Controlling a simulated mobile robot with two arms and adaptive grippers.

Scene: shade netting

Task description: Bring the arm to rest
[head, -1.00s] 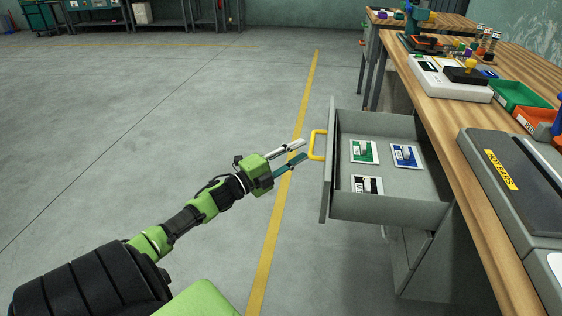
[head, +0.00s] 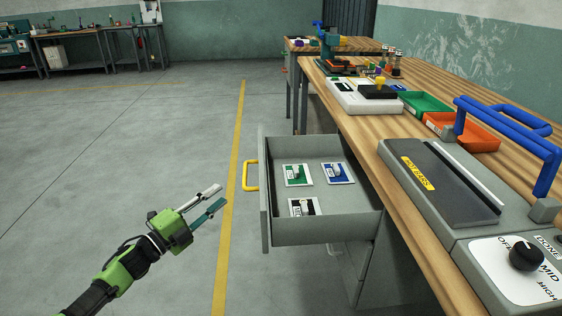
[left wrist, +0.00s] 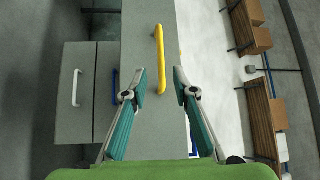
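My left gripper (head: 212,200) is in front of the open drawer, to the left of its yellow handle (head: 250,175) and apart from it. Its two fingers are spread with nothing between them. In the left wrist view, the open fingers (left wrist: 162,92) point at the grey drawer front, with the yellow handle (left wrist: 160,58) beyond the fingertips. The grey drawer (head: 310,235) is pulled out and holds a green card (head: 293,180), a blue card (head: 342,176) and a black-and-white card (head: 298,209). My right gripper is not in view.
The wooden workbench (head: 400,225) stands to the right, above the drawer. It carries a heat sealer (head: 440,180) with a blue handle, a green tray (head: 428,105), an orange tray (head: 482,140) and a white scale-like device (head: 350,103). Open floor lies to the left.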

